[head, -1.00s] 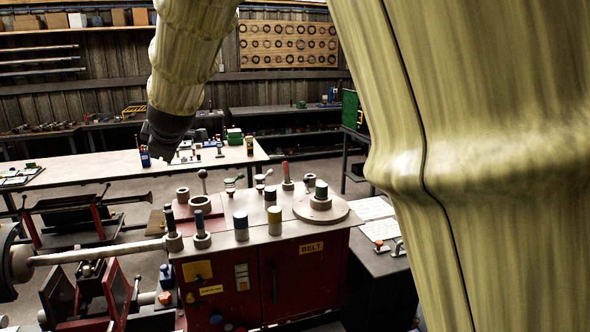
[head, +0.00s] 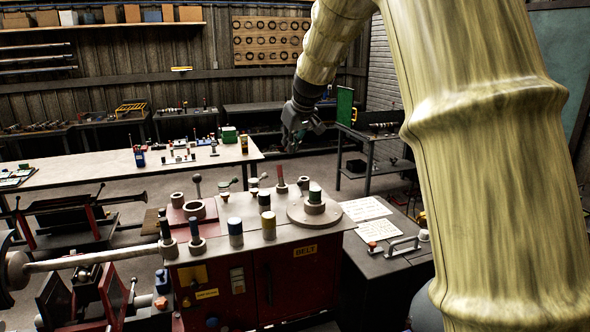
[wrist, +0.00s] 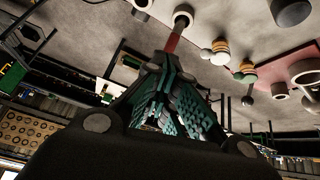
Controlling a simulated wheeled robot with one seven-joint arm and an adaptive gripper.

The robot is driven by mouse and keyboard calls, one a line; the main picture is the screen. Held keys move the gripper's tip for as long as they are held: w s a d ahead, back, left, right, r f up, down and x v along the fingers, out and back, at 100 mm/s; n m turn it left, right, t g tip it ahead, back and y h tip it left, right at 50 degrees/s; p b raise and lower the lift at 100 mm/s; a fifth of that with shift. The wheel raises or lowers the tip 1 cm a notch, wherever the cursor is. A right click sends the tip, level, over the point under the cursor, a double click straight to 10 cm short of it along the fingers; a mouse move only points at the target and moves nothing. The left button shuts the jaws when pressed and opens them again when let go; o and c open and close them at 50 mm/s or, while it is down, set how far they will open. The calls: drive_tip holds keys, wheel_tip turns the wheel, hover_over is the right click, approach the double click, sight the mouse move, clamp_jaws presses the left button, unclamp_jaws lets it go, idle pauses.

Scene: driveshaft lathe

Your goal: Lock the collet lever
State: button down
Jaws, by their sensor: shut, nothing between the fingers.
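The red machine cabinet (head: 270,285) carries a light top plate with several upright knobs and levers. These include a ball-topped lever (head: 196,182) at the back left and a red-handled lever (head: 281,180) at the back. I cannot tell which one is the collet lever. My gripper (head: 293,143) hangs in the air behind and above the right part of the top. In the wrist view, its fingers (wrist: 166,66) are shut and empty. The red handle (wrist: 174,38) shows just beyond the fingertips there, and they look apart from it.
A long white table (head: 80,172) lies behind. The air around my gripper is clear.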

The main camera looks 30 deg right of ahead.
sight(301, 188)
drive_tip(key=shift+m, duration=0.4)
drive_tip(key=p+x, duration=0.1)
drive_tip(key=x, duration=0.2)
drive_tip(key=d+p+x, duration=0.1)
drive_tip(key=p+x, duration=0.1)
drive_tip(key=x, duration=0.1)
drive_tip(key=s+p+x, duration=0.1)
drive_tip(key=x, duration=0.2)
drive_tip(key=shift+w+d+f, duration=0.1)
drive_tip(key=shift+d+f, duration=0.25)
drive_tip(key=shift+f+p, duration=0.1)
drive_tip(key=shift+p, duration=0.4)
drive_tip(key=s, duration=0.1)
drive_tip(key=s+p, duration=0.1)
drive_tip(key=s, duration=0.1)
drive_tip(key=shift+s+f+p, duration=0.25)
drive_tip(key=shift+f+p, duration=0.05)
drive_tip(key=shift+p, duration=0.05)
drive_tip(key=shift+s+a+f, duration=0.1)
drive_tip(key=shift+f, duration=0.15)
